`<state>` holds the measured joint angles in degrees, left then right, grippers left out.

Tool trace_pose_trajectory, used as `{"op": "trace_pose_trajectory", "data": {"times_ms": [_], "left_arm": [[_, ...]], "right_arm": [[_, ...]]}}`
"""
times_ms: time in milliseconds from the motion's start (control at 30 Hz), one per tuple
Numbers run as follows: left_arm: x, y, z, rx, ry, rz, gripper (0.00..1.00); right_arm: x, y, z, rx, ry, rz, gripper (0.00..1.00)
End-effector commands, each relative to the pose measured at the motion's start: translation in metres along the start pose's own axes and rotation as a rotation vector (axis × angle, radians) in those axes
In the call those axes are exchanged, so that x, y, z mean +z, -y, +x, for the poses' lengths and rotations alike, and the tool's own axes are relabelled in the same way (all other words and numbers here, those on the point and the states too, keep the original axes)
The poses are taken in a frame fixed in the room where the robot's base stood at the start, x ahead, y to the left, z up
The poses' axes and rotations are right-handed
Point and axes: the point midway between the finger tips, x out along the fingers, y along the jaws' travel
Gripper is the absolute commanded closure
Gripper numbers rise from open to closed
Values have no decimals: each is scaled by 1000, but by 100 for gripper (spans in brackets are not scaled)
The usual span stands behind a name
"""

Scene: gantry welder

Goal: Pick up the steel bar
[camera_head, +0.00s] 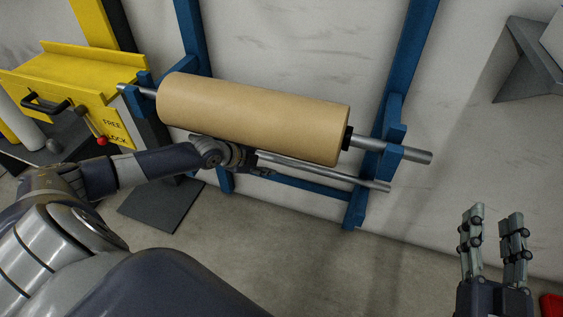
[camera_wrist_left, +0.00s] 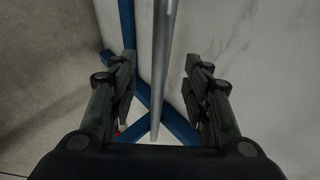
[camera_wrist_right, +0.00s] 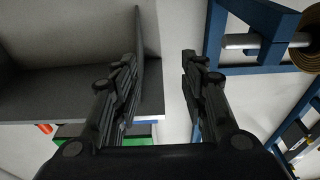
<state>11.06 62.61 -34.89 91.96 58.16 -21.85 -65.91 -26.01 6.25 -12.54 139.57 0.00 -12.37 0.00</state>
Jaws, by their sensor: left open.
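The steel bar (camera_head: 325,173) is a thin grey rod lying below the large tan roll on the blue rack. Its right end sticks out past the rack post; its left part is hidden by my left gripper and the roll. My left gripper (camera_head: 262,169) is just under the roll, at the bar's visible left part. In the left wrist view the bar (camera_wrist_left: 162,75) runs between the two open fingers (camera_wrist_left: 158,70), with a gap on each side. My right gripper (camera_head: 491,213) is open and empty at the lower right, away from the bar; its fingers also show in the right wrist view (camera_wrist_right: 162,65).
The tan roll (camera_head: 255,115) on its own shaft hangs right above my left gripper. The blue rack (camera_head: 409,60) stands against a pale wall. A yellow machine (camera_head: 75,80) with a lever is at left. A grey shelf (camera_head: 527,65) is at upper right. The floor in front is clear.

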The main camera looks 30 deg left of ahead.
Motion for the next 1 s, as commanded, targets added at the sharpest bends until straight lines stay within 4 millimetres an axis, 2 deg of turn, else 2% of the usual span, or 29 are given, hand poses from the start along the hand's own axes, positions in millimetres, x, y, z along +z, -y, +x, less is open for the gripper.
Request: {"op": "trace_pose_trajectory", "data": {"times_ms": [267, 600, 800, 1000], "left_arm": [[0, -1, 20, -1, -2, -2, 56], [0, 0, 45, -1, -1, -2, 56], [0, 1, 50, 0, 0, 0, 56], [0, 1, 50, 0, 0, 0, 56]], "right_arm": [[-42, 6, -3, -13, -235, 8, 60], [-96, 11, -25, -26, -534, 20, 60], [-108, 12, -33, -28, -603, 24, 60], [-109, 12, -33, -28, -605, 24, 60]]}}
